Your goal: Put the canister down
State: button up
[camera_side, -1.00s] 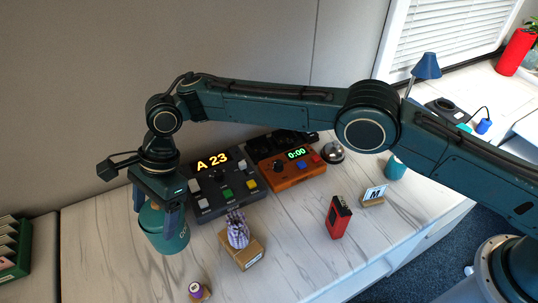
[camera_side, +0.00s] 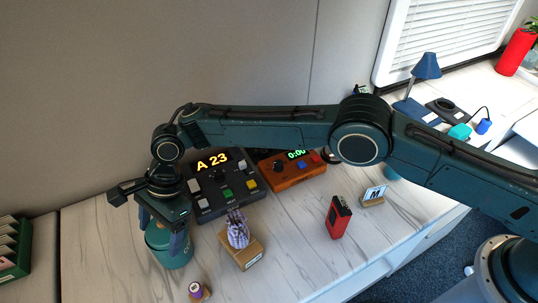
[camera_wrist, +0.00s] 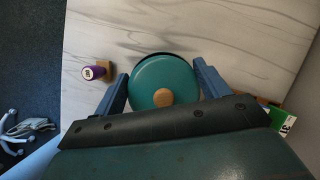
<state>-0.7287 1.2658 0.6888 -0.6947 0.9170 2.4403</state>
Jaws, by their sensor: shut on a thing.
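The canister (camera_side: 172,250) is teal with a round lid and a wooden knob. It stands upright at the left of the marble-patterned counter in the side view. In the wrist view the canister's lid (camera_wrist: 152,76) shows from above, between my two fingers. My gripper (camera_side: 164,236) reaches down over it from above, with a finger on each side, and is shut on it. The canister's base is at or very close to the counter top; I cannot tell whether it touches.
A dark panel reading "A 23" (camera_side: 205,205) stands right of the canister. A wooden block with a patterned object (camera_side: 238,232) and a purple spool (camera_side: 196,290) are nearby. An orange timer (camera_side: 290,176) and a red box (camera_side: 338,217) stand farther right. A green rack (camera_side: 14,262) is at far left.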

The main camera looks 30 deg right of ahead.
dwell(0.3)
jog(key=o, duration=1.7)
jog(key=shift+f, duration=0.1)
jog(key=shift+c, duration=0.2)
jog(key=v, duration=1.2)
jog(key=shift+w, duration=0.1)
